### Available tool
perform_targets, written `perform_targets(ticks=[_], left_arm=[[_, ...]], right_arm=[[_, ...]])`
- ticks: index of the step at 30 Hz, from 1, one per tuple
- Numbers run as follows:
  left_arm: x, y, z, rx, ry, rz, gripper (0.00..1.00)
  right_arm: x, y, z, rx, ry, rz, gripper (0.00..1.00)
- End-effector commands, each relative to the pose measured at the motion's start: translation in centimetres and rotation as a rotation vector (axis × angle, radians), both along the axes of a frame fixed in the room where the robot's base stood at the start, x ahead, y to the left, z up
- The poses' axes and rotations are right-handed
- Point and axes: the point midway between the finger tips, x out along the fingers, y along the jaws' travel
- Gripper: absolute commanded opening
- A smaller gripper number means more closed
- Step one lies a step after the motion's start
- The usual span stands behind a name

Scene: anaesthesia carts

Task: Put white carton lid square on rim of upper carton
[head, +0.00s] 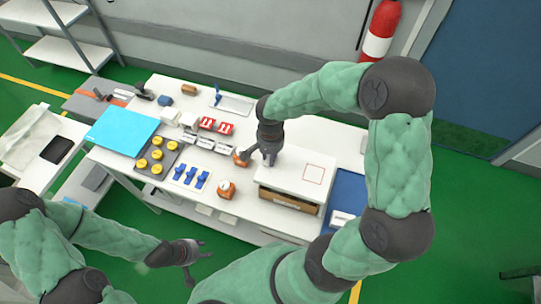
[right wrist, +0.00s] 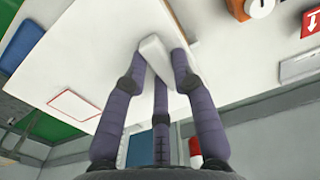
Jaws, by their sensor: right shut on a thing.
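The white carton lid (head: 296,166), with a red square outline on top, lies over a brown carton (head: 289,198) at the right part of the white table. In the right wrist view the lid (right wrist: 105,60) fills much of the picture, and a white block-like grip (right wrist: 154,48) on it sits between my fingers. My right gripper (head: 268,156) is shut on that grip. The carton's rim is hidden under the lid; I cannot tell if the lid touches it or how square it sits. My left gripper (head: 198,262) is open and empty, off the table's front.
Orange-and-white items (head: 226,189) stand left of the carton. Further left are blue clips (head: 190,177), a dark tray with yellow knobs (head: 156,154), red boxes (head: 215,126) and a bright blue sheet (head: 124,130). A blue mat (head: 349,190) lies at the right end.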

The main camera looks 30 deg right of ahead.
Motion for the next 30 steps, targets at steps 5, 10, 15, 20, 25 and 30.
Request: perform_targets(ticks=[5,10,15,20,25,30], left_arm=[[0.0,0.0,-1.5,0.0,0.0,0.0,0.4],[0.0,0.0,-2.9,0.0,0.0,0.0,0.4],[0.0,0.0,-4.2,0.0,0.0,0.0,0.4],[0.0,0.0,-5.4,0.0,0.0,0.0,0.4],[0.0,0.0,-6.7,0.0,0.0,0.0,0.4],[0.0,0.0,-7.4,0.0,0.0,0.0,0.4]], right_arm=[[0.0,0.0,-1.7,0.0,0.0,0.0,0.0],[0.0,0.0,-3.2,0.0,0.0,0.0,0.0],[0.0,0.0,-4.6,0.0,0.0,0.0,0.0],[0.0,0.0,-6.0,0.0,0.0,0.0,0.0],[0.0,0.0,-7.3,0.0,0.0,0.0,0.0],[0.0,0.0,-8.1,0.0,0.0,0.0,0.0]])
